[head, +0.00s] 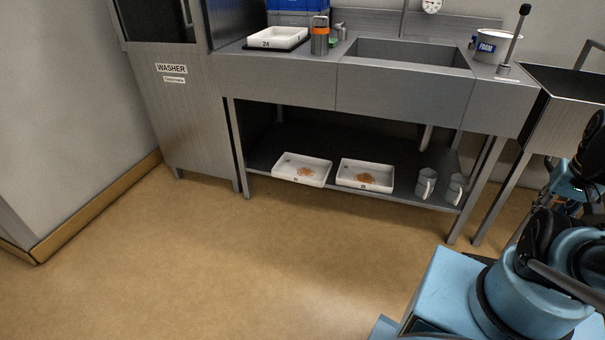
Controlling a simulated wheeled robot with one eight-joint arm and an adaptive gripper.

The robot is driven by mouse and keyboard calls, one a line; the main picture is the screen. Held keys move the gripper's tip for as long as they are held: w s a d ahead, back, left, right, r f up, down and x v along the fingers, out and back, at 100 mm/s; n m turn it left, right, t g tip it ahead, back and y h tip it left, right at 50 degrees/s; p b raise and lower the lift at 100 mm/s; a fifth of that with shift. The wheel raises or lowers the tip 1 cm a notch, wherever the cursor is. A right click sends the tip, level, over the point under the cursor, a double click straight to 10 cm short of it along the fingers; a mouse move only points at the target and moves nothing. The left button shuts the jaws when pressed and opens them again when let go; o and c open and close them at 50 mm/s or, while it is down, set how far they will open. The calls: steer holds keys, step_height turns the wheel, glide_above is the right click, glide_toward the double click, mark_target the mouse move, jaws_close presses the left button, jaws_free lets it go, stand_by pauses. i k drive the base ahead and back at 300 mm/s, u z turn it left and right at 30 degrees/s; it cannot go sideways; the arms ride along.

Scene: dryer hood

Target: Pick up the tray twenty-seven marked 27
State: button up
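Two white trays lie side by side on the low shelf under the sink counter: a left tray (302,169) and a right tray (365,175). Each has a brownish-orange patch inside and a small dark mark on its front, too small to read. A third white tray (278,37) sits on the counter at the left, on a dark base. Its front number looks like 24, but I cannot be sure. I cannot tell which tray is marked 27. Parts of my blue and black arm show at the lower right; my gripper is not visible.
Two grey jugs (426,183) stand right of the low trays. An orange-topped canister (320,36), blue crate (296,5) and white bucket (496,46) are on the counter. The washer cabinet (185,110) stands left. Table legs frame the shelf. The floor (240,260) in front is clear.

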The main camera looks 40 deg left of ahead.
mark_target(304, 169)
steer(key=u, duration=0.05)
steer(key=k, duration=0.8)
steer(key=u, duration=0.7)
steer(key=i, duration=1)
steer(key=z, duration=0.05)
